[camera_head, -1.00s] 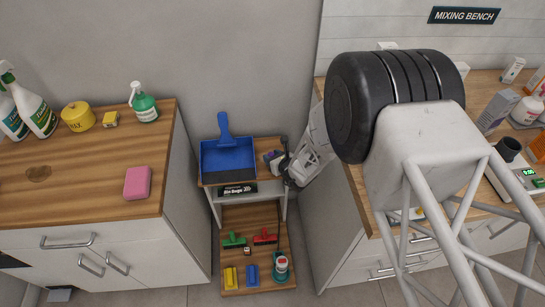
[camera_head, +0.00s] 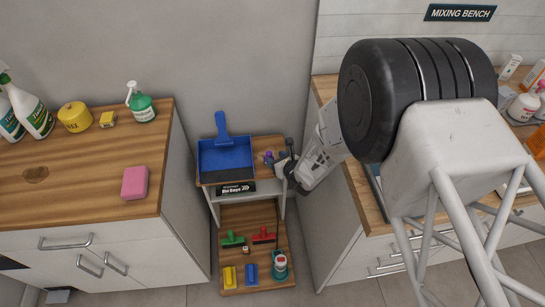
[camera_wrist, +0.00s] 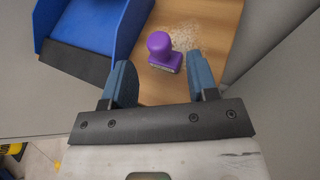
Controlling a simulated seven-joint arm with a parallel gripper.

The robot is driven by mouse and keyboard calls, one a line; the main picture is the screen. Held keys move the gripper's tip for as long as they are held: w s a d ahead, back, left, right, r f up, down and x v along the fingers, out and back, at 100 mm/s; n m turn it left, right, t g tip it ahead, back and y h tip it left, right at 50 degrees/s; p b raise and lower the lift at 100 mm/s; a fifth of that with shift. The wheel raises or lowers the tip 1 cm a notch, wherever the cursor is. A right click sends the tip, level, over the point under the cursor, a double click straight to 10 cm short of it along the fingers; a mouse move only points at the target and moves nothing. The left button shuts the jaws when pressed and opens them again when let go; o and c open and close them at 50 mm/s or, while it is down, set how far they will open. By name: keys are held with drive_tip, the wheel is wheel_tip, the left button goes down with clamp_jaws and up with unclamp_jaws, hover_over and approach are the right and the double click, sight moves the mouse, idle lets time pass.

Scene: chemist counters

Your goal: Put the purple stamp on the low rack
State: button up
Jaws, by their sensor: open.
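The purple stamp (camera_wrist: 160,45) stands upright on a wooden shelf top (camera_wrist: 213,45), round knob up, just ahead of my fingertips in the wrist view. It also shows small in the head view (camera_head: 268,157), beside the blue dustpan. My gripper (camera_wrist: 161,78) is open and empty, with its two blue fingers apart. The stamp lies beyond and between the fingertips, not clasped. A low wooden board (camera_head: 245,254) lies under that shelf near the floor and holds green, red, yellow and blue stamp-like items. It may be the low rack; I cannot tell for sure.
The blue dustpan (camera_head: 227,158) fills the left of the shelf top, close to my left finger. A white and teal container (camera_head: 280,266) stands on the low board's right. A counter with a pink sponge (camera_head: 135,182) is at left, and the mixing bench (camera_head: 350,187) at right.

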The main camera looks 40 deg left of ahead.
drive_tip(key=shift+v, duration=1.6)
